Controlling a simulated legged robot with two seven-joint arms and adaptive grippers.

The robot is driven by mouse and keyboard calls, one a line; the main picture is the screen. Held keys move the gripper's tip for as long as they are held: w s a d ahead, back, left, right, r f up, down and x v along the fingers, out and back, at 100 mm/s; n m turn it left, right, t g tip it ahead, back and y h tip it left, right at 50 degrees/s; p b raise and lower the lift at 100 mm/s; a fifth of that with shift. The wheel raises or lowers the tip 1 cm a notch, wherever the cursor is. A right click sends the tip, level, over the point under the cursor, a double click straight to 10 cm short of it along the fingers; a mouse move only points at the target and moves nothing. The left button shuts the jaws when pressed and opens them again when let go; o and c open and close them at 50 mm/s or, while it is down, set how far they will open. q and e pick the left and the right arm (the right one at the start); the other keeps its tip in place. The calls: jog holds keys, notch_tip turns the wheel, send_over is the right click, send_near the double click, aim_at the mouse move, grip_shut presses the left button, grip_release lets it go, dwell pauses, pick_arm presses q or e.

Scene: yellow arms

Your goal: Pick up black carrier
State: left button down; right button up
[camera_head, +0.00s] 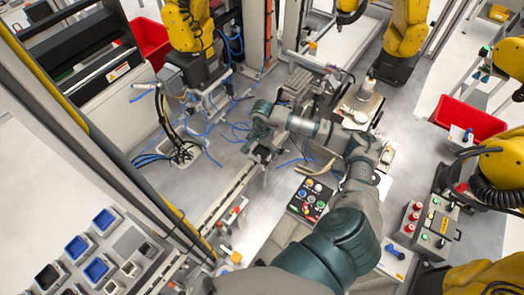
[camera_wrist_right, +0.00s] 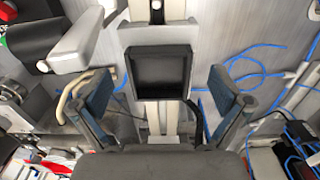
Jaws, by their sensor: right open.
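The black carrier (camera_wrist_right: 158,72) is a square, shallow black tray, seen face-on in the right wrist view on a light grey holder at the end of a rail. My right gripper (camera_wrist_right: 160,88) is open, with one blue-padded finger on each side of the carrier. A gap shows between each finger and the carrier, and nothing is held. In the head view my right gripper (camera_head: 256,150) is over the rail near the middle, and the carrier there cannot be made out behind it. My left gripper is in neither view.
Blue cables (camera_head: 225,128) lie on the table around the rail. A button panel (camera_head: 311,200) is close to my right forearm. Blue and black square trays (camera_head: 97,268) sit at the lower left. Yellow robot arms (camera_head: 405,35) and red bins (camera_head: 466,120) stand around.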

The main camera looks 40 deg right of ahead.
jog(key=shift+f, duration=0.7)
jog(key=c, duration=1.5)
jog(key=shift+o, duration=0.2)
jog(key=shift+r, duration=0.1)
